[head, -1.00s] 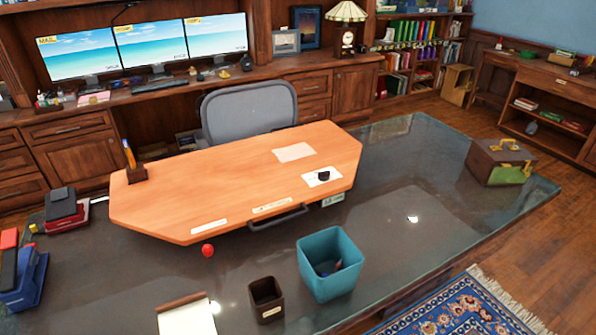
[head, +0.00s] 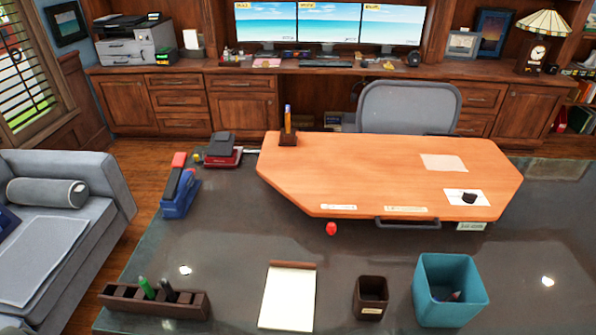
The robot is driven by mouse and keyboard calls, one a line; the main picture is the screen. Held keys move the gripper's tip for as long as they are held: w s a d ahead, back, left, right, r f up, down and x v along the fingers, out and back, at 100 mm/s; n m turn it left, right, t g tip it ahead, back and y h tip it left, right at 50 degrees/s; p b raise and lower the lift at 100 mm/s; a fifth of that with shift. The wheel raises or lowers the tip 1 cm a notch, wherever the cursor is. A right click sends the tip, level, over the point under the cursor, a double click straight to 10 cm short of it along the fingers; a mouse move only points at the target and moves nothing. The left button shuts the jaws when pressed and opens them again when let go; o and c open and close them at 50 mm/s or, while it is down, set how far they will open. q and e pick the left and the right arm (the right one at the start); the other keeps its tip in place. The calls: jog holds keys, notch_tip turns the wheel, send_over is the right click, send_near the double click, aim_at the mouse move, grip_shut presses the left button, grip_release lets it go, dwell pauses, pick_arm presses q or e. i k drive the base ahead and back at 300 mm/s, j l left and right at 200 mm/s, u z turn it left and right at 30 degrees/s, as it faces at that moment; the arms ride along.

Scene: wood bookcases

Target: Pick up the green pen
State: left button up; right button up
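A green pen (head: 147,287) stands in a slot of a dark wooden pen organizer (head: 188,307) at the near left of the glass desk. It leans slightly, with its upper part showing and its lower end hidden in the slot. A dark pen (head: 167,289) stands beside it in the same organizer. Neither of my grippers shows in the head view.
On the glass desk (head: 235,235) are a notepad (head: 287,297), a small brown cup (head: 371,285), a teal bin (head: 446,270), a red ball-like item (head: 331,229) and a blue stapler (head: 178,195). A wooden desktop panel (head: 370,165) lies behind. A grey sofa (head: 85,185) stands at left.

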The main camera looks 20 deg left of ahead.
aim_at(144, 284)
jog(key=u, duration=1.95)
jog(key=z, duration=0.95)
jog(key=j+z, duration=0.3)
jog(key=j, duration=0.15)
jog(key=j+z, duration=0.3)
jog(key=j, duration=0.2)
jog(key=k+j+z, duration=0.1)
jog(key=j+z, duration=0.25)
jog(key=k+j+z, duration=0.15)
jog(key=j+z, duration=0.15)
jog(key=j, duration=0.2)
jog(key=k+j+z, duration=0.15)
jog(key=j+z, duration=0.15)
jog(key=j, duration=0.15)
